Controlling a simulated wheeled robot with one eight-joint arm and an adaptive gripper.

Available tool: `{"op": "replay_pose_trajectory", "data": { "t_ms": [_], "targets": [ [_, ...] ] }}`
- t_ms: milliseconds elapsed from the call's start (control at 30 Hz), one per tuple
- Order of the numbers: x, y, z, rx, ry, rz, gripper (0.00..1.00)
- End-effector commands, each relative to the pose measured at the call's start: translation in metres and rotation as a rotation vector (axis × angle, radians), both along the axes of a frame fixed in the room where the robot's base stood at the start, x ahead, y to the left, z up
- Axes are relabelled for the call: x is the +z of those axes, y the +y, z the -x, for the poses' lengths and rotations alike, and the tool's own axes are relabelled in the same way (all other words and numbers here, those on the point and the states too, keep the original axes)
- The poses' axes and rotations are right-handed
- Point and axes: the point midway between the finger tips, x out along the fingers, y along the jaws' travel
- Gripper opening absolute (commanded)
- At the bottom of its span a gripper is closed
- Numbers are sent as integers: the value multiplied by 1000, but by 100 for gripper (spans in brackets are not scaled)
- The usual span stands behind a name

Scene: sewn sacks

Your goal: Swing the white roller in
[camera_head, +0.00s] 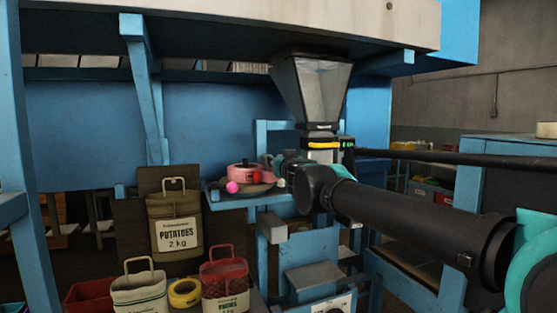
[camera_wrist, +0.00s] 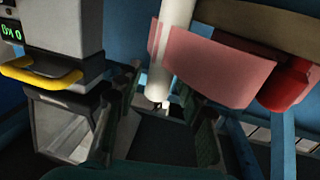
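The white roller (camera_wrist: 172,45) shows in the wrist view as a smooth pale rod. It runs down from the top edge in front of a pink block (camera_wrist: 215,68), and its lower end lies between my fingertips. My gripper (camera_wrist: 166,92) is open, with one finger on each side of the roller's end; I cannot tell if either touches it. In the head view my gripper (camera_head: 279,168) is beside the pink machine (camera_head: 238,174) on a small blue shelf. Only a small pale bit of the roller (camera_head: 281,183) seems to show there, and my gripper hides much of that spot.
A metal hopper (camera_head: 312,90) with a yellow-handled spout (camera_head: 323,145) is right above my gripper. A potato sack (camera_head: 175,228), smaller bags (camera_head: 140,288) and a yellow tape roll (camera_head: 185,292) stand lower left. A blue post (camera_head: 145,95) and blue frame flank the shelf.

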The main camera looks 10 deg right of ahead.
Motion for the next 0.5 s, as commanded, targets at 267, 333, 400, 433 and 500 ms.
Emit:
{"op": "replay_pose_trajectory", "data": {
  "t_ms": [267, 333, 400, 433, 500],
  "targets": [
    [0, -4, 45, 0, 0, 0, 39],
    [-1, -5, 55, 0, 0, 0, 39],
    [0, -5, 63, 0, 0, 0, 39],
    [0, -6, 66, 0, 0, 0, 39],
    [0, -6, 72, 1, 0, 0, 39]
  ]
}}
